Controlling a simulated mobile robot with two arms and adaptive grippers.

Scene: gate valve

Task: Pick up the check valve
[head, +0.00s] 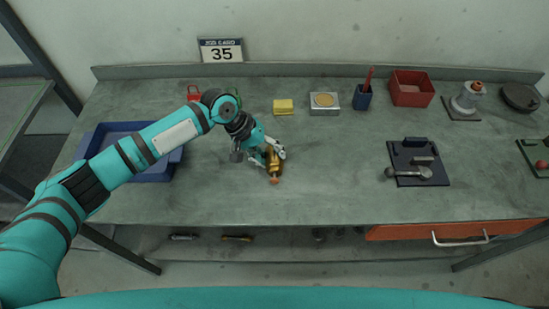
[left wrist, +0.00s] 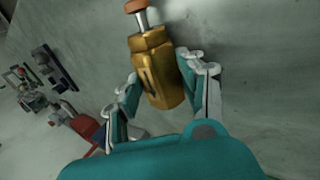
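The check valve, a brass body (head: 274,166) with an orange end cap, is on the bench just left of the middle in the head view. In the left wrist view its faceted brass body (left wrist: 158,72) fills the space between the fingers. A steel stem and orange knob (left wrist: 135,6) point away from the gripper. My left gripper (head: 269,156) is around the valve, one finger on each side. In the left wrist view both fingertips (left wrist: 160,68) are very close to the brass. I cannot tell whether they press on it. My right gripper is not in view.
A blue tray (head: 161,176) lies left, below my left arm. A yellow sponge (head: 283,107), a metal box (head: 324,111), a blue pen cup (head: 362,100) and a red bin (head: 411,91) line the back. A dark mat (head: 405,153) with tools is right. The bench front is clear.

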